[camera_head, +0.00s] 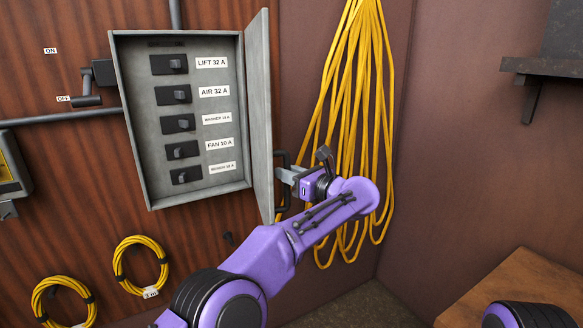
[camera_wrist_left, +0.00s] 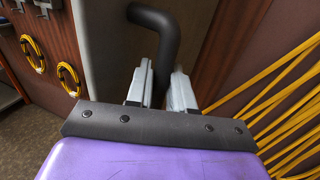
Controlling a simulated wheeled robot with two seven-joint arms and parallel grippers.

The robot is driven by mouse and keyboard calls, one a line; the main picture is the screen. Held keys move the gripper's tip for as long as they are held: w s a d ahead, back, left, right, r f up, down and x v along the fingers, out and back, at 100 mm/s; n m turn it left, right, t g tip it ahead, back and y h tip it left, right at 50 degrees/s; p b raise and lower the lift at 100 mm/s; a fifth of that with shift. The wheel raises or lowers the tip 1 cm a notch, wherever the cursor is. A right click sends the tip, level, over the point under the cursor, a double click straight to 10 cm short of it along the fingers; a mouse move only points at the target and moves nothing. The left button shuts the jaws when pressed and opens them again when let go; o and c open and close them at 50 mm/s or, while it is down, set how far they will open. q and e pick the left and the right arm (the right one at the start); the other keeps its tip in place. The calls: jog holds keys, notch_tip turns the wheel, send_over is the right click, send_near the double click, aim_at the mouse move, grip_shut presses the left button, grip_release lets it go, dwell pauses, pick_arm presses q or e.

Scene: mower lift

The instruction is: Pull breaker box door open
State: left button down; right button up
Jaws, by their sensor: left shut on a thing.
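The grey breaker box (camera_head: 140,150) hangs on the wood-panelled wall. Its door (camera_head: 259,110) stands open, swung out at the right side, so the breakers and labels inside show. The dark bent door handle (camera_head: 283,160) is on the door's outer face. My left gripper (camera_head: 290,178) reaches it from the right and is shut on the handle. In the left wrist view the handle (camera_wrist_left: 160,30) runs down between the two metal fingers of the gripper (camera_wrist_left: 162,85), with the door (camera_wrist_left: 105,45) behind. My right gripper is out of view.
A bundle of yellow cable (camera_head: 350,90) hangs behind my left arm, close to the door's right. Coiled yellow cables (camera_head: 140,265) hang at lower left. A dark shelf (camera_head: 545,67) is at upper right, a wooden top (camera_head: 520,285) at lower right.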

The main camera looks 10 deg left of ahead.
pick_arm(q)
jog(key=shift+w+a+r, duration=0.1)
jog(key=shift+a+r, duration=0.1)
jog(key=shift+r, duration=0.3)
jog(key=c, duration=1.2)
grip_release()
jog(key=shift+o, duration=0.4)
jog(key=shift+w+a+f, duration=0.2)
jog(key=shift+a+f, duration=0.05)
jog(key=shift+f, duration=0.15)
